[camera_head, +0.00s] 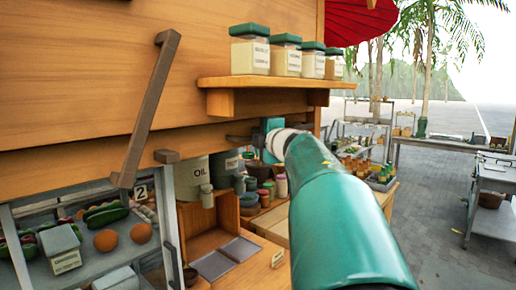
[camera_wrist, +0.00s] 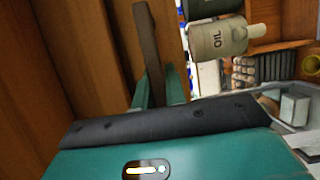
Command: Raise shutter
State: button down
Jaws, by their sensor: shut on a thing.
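The wooden shutter (camera_head: 80,75) fills the upper left of the head view, above the stall's opening. A long brown bar handle (camera_head: 148,105) stands out from it at a slant. My gripper (camera_head: 268,130) is at the shutter's lower right, below the shelf, beside a small brown piece on its lower edge. In the wrist view, the teal fingers of my gripper (camera_wrist: 160,88) are shut on a dark brown handle bar (camera_wrist: 147,40) next to the wood panel. The exact contact is partly hidden by the gripper body, and my arm hides part of the counter.
A shelf (camera_head: 270,82) with several green-lidded jars juts out above my gripper. Below are an OIL can (camera_head: 193,175), jars and a wooden counter. A glass food case (camera_head: 90,240) stands lower left. Paved ground with metal tables (camera_head: 488,185) lies right.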

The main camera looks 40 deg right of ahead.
jog(key=shift+a+r, duration=0.1)
jog(key=shift+r, duration=0.4)
jog(key=c, duration=1.4)
grip_release()
jog(key=shift+w+f, duration=0.15)
jog(key=shift+c, duration=0.2)
jog(key=shift+f, duration=0.1)
jog(key=v, duration=1.4)
